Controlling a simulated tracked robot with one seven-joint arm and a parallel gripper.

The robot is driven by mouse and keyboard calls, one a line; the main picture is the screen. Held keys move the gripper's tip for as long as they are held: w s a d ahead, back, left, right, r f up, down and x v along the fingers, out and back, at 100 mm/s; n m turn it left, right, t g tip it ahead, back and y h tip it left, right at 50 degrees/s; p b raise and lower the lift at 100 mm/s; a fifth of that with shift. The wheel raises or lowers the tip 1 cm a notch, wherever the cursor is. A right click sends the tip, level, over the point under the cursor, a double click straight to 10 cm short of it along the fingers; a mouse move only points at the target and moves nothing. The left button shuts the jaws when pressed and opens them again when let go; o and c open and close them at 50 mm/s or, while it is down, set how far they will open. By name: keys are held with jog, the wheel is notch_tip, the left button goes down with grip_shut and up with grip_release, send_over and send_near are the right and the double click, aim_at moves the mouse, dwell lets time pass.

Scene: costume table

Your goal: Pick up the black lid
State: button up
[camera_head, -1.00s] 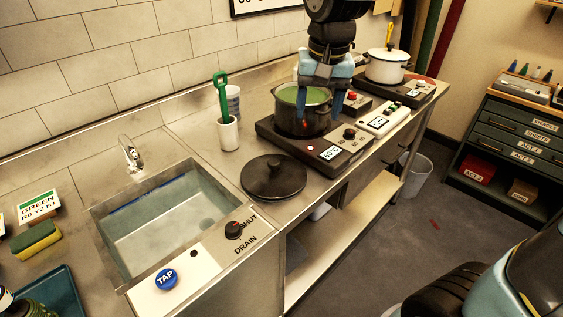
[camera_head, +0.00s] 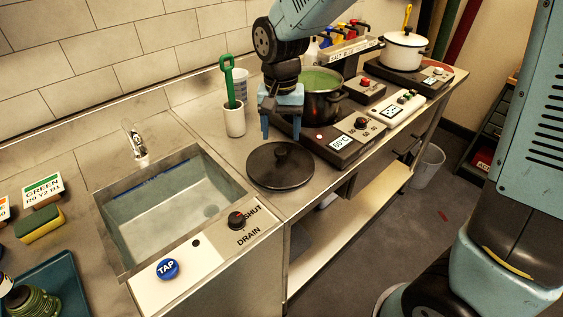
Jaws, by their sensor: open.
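The black lid (camera_head: 270,173) lies flat on the steel counter between the sink and the hot plate, with its round knob (camera_head: 281,153) facing up. My gripper (camera_head: 281,133) is open, fingers pointing down, above and just behind the lid's knob in the picture. Nothing shows between its blue fingers. It appears apart from the lid, though the exact height is hard to tell. The dark pot (camera_head: 325,98) with green contents stands uncovered on the near hot plate, partly hidden by my arm.
The sink (camera_head: 215,245) is left of the lid. A white cup (camera_head: 233,120) holding a green-handled tool stands behind the lid, close to my gripper. The hot plate (camera_head: 333,150) is right of it. A white pot (camera_head: 404,52) stands farther back.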

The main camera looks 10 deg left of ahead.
aim_at(280, 150)
jog(key=shift+s+f, duration=0.15)
jog(key=shift+f, duration=3)
grip_shut()
